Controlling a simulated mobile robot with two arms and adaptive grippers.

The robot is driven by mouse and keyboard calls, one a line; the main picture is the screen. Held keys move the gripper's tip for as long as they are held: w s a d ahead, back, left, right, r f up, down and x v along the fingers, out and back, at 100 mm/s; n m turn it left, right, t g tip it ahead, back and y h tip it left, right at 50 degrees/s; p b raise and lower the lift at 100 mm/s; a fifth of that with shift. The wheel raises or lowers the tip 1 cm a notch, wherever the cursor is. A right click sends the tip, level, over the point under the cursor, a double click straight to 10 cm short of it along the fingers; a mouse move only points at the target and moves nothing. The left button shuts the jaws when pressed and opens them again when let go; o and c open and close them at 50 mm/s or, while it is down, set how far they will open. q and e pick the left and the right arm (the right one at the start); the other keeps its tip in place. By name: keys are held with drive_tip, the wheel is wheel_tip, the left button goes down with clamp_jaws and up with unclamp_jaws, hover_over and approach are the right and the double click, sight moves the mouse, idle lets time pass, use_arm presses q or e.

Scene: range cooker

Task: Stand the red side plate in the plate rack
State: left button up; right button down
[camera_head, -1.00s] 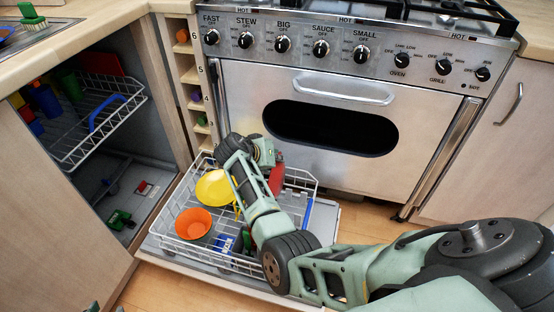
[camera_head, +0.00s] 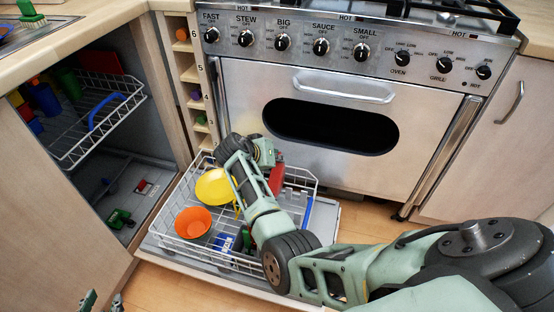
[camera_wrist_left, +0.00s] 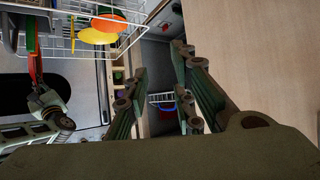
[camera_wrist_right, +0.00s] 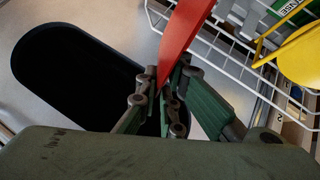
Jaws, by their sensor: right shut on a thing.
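The red side plate (camera_wrist_right: 186,35) is seen edge-on in the right wrist view, and my right gripper (camera_wrist_right: 164,92) is shut on its edge. In the head view a narrow part of the plate (camera_head: 276,178) shows beside my right gripper (camera_head: 265,150), at the far side of the white wire rack (camera_head: 302,175). My arm hides part of it, and I cannot tell whether the plate touches the rack's base. My left gripper (camera_wrist_left: 155,82) is open and empty; its tips show at the head view's bottom left.
The rack also holds a yellow plate (camera_head: 214,186), an orange bowl (camera_head: 193,222) and a blue item (camera_head: 224,243). An upper wire rack (camera_head: 75,155) with cups is inside the cabinet at left. The oven door (camera_head: 330,95) stands close behind the lower rack.

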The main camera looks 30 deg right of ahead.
use_arm(q)
drive_tip(key=shift+w+d+r+t, duration=0.2)
drive_tip(key=shift+w+r+t, duration=0.2)
drive_tip(key=shift+w+r, duration=0.15)
use_arm(e)
drive_tip(key=shift+f, duration=0.2)
use_arm(q)
drive_tip(key=shift+r, duration=0.1)
drive_tip(key=w+r+t, duration=0.1)
drive_tip(key=w+r+b, duration=0.1)
drive_tip(key=r, duration=0.1)
drive_tip(key=shift+d+t+h, duration=0.4)
use_arm(e)
drive_tip(key=shift+f, duration=0.45)
use_arm(q)
drive_tip(key=shift+r, duration=0.25)
use_arm(e)
drive_tip(key=shift+f, duration=0.1)
use_arm(q)
drive_tip(key=shift+w+d+r+t, duration=0.15)
drive_tip(key=shift+w+r+t, duration=0.05)
drive_tip(key=shift+r+t, duration=0.2)
use_arm(e)
drive_tip(key=shift+f, duration=0.15)
use_arm(q)
drive_tip(key=shift+w+d+r+t+h, duration=0.15)
drive_tip(key=shift+w+r+t+h, duration=0.2)
drive_tip(key=shift+r, duration=0.2)
use_arm(e)
drive_tip(key=shift+f, duration=0.15)
